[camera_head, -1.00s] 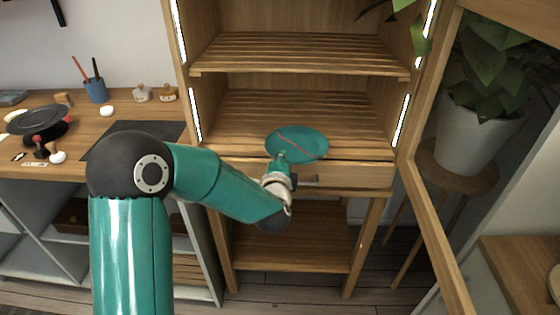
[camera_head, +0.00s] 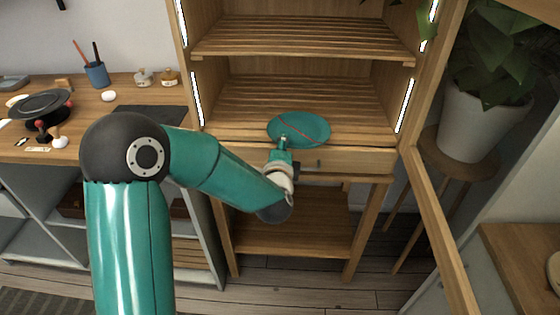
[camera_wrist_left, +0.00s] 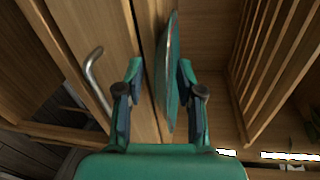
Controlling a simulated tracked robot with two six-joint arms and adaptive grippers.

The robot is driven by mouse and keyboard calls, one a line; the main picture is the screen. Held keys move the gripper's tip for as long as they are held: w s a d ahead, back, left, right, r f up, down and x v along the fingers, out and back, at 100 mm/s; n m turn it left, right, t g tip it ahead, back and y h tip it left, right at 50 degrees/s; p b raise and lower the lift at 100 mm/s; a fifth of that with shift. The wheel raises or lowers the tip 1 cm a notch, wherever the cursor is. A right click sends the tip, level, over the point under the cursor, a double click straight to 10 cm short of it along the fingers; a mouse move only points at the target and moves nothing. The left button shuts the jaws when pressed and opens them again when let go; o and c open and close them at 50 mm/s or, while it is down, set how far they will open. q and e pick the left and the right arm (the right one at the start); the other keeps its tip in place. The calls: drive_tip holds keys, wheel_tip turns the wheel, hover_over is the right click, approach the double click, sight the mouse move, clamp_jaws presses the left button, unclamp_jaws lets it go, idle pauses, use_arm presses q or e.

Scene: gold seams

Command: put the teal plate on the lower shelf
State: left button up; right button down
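The teal plate (camera_head: 300,130) has a thin red line across it. It is over the front edge of the cabinet's lower slatted shelf (camera_head: 240,100); whether it rests there I cannot tell. My left gripper (camera_head: 284,142) is at the plate's near rim. In the left wrist view the plate (camera_wrist_left: 172,70) shows edge-on between the spread fingers of the gripper (camera_wrist_left: 160,75). It is close to the right-hand finger, with a visible gap to the left-hand one. My right gripper is out of view.
An upper slatted shelf (camera_head: 300,40) is above. A drawer front (camera_head: 345,160) with a handle (camera_wrist_left: 95,80) lies below the plate. The cabinet's glass door (camera_head: 440,230) stands open at right, near a potted plant (camera_head: 485,120). A desk with small items (camera_head: 90,115) is at left.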

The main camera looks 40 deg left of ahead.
use_arm(q)
drive_tip(key=v, duration=1)
drive_tip(key=s+d+f+n+g+h, duration=0.1)
drive_tip(key=d+f+n+g+h, duration=0.25)
drive_tip(key=f, duration=0.65)
drive_tip(key=d+f+n+g+h, duration=0.15)
drive_tip(key=d+f+h, duration=0.35)
drive_tip(key=f, duration=0.5)
drive_tip(key=s+d+f+n+g+h, duration=0.2)
drive_tip(key=s+d+f+n+g, duration=0.3)
drive_tip(key=s+d+f+n, duration=0.3)
drive_tip(key=s+f, duration=0.4)
drive_tip(key=f, duration=0.2)
drive_tip(key=shift+s+f+g+h, duration=0.15)
drive_tip(key=shift+f+g+h, duration=0.05)
drive_tip(key=shift+g+h, duration=0.2)
drive_tip(key=s+n, duration=0.1)
drive_tip(key=s+d+f+g, duration=0.1)
drive_tip(key=s, duration=0.1)
drive_tip(key=s+d+f+n+g+h, duration=0.1)
drive_tip(key=s, duration=0.1)
drive_tip(key=shift+f+n, duration=0.2)
drive_tip(key=shift+n, duration=0.1)
drive_tip(key=c, duration=0.4)
drive_tip(key=shift+s, duration=0.15)
drive_tip(key=shift+c, duration=1.4)
clamp_jaws()
